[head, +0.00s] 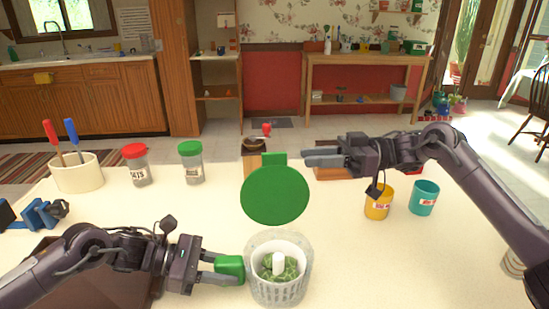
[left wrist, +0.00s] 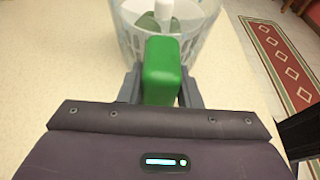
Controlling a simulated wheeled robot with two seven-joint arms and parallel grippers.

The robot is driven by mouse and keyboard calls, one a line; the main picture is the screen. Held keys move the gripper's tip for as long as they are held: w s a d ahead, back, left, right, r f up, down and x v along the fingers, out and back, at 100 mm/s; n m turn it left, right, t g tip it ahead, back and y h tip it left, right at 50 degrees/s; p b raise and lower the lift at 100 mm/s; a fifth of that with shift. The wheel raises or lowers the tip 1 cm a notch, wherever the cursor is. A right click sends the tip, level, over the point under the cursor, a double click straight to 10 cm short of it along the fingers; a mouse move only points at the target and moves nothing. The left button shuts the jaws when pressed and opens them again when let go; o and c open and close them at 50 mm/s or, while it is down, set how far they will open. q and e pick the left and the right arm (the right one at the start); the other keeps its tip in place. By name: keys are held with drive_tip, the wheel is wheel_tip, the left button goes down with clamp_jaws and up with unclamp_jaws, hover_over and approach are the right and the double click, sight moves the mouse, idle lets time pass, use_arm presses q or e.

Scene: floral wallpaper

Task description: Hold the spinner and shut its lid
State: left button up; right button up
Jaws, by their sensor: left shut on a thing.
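The spinner (head: 289,292) is a clear bowl with a white slotted basket on the table at the front centre. Green leaves (head: 270,268) and a white centre post show inside. Its round green lid (head: 274,197) stands open and upright behind the bowl, with a tab on top. My left gripper (head: 227,267) is shut on the spinner's green handle (head: 233,265) on the bowl's left side. The left wrist view shows the handle (left wrist: 161,72) between both fingers. My right gripper (head: 322,157) is raised behind and right of the lid, apart from it. Its finger gap is unclear.
A yellow cup (head: 379,205) and a teal cup (head: 423,199) stand right of the spinner. Two jars, one red-lidded (head: 136,166) and one green-lidded (head: 191,163), and a utensil crock (head: 77,173) stand back left.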

sight(275, 165)
drive_tip(key=a, duration=0.8)
drive_tip(key=shift+a, duration=0.25)
clamp_jaws()
